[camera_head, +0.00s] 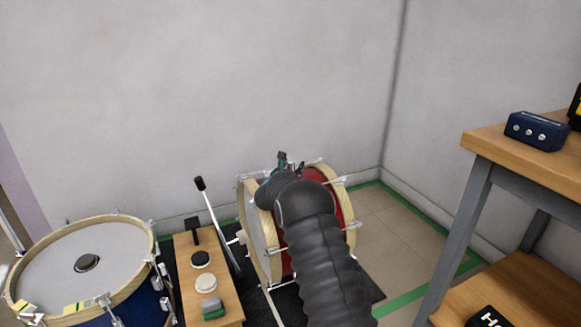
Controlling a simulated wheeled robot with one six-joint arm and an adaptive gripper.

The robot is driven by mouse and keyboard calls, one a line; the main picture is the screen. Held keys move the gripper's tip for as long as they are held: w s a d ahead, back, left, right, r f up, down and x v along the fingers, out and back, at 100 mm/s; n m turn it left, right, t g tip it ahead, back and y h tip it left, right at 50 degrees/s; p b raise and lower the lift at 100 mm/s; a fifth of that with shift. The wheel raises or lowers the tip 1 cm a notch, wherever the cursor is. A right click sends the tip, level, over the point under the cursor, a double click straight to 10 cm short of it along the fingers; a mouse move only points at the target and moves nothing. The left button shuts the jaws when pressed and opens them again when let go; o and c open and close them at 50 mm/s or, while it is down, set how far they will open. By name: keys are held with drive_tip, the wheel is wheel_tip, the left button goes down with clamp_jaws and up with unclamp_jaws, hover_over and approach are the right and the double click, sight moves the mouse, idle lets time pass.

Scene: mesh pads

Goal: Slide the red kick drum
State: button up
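The red kick drum (339,208) stands on its side on a dark mat, with pale wooden hoops and a light drumhead facing left. My dark, ribbed arm reaches up from the bottom and covers much of the drum's middle. The end of my arm, with my gripper (283,160), is at the drum's top. Only a small grey-green part of the gripper shows, so its fingers and any contact with the drum cannot be made out.
A blue drum (146,303) with a white head stands at left. A narrow wooden bench (227,297) with small round pads lies between the drums. A wooden table (490,143) with a blue box (536,131) is at right. Green-taped floor (398,235) is clear right of the kick drum.

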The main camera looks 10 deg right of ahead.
drive_tip(key=shift+a, duration=0.1)
drive_tip(key=v, duration=1.2)
drive_tip(key=shift+s, duration=0.1)
